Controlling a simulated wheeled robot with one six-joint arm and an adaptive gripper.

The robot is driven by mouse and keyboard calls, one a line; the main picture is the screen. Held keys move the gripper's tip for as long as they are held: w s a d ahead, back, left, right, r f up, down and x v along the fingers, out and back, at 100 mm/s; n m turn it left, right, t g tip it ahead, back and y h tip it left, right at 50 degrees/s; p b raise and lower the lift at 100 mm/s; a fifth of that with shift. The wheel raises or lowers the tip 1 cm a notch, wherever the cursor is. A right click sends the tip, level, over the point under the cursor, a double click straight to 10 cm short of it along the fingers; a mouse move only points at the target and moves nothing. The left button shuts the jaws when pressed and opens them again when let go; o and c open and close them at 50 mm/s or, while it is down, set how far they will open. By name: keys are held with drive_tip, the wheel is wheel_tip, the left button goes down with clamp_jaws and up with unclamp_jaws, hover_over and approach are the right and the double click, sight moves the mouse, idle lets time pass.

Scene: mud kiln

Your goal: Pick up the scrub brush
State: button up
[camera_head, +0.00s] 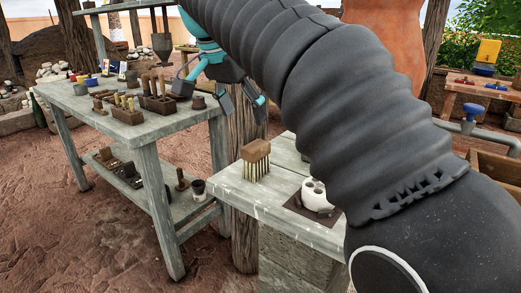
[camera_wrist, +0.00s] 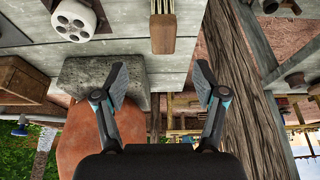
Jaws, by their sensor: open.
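The scrub brush (camera_head: 256,152) has a brown wooden block on top and pale bristles pointing down. It stands on the grey wooden bench (camera_head: 243,200) near its left edge. In the wrist view the brush (camera_wrist: 163,30) shows at the top centre, between the lines of the two fingers but beyond their tips. My gripper (camera_head: 222,98) is open and empty, above and to the left of the brush, partly hidden behind my arm. The open fingers also show in the wrist view (camera_wrist: 161,80), with nothing between them.
A white cylinder with holes (camera_head: 314,193) stands on a dark mat right of the brush. A wooden post (camera_head: 245,225) rises behind the bench. A long table (camera_head: 160,125) at left carries wooden blocks with tools. A wooden crate (camera_head: 497,172) is at right.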

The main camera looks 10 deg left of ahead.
sight(256, 145)
drive_tip(key=x, duration=0.5)
drive_tip(key=b+x, duration=0.1)
drive_tip(key=x, duration=0.1)
drive_tip(key=shift+w+a+f, duration=0.15)
drive_tip(key=shift+a+f, duration=0.05)
drive_tip(key=shift+a, duration=0.15)
drive_tip(key=x, duration=0.5)
drive_tip(key=shift+w+d+r+b, duration=0.2)
drive_tip(key=shift+w+d+b, duration=0.05)
drive_tip(key=shift+w+b, duration=0.15)
drive_tip(key=shift+w+f, duration=0.15)
drive_tip(key=shift+f, duration=0.4)
drive_tip(key=c, duration=1.3)
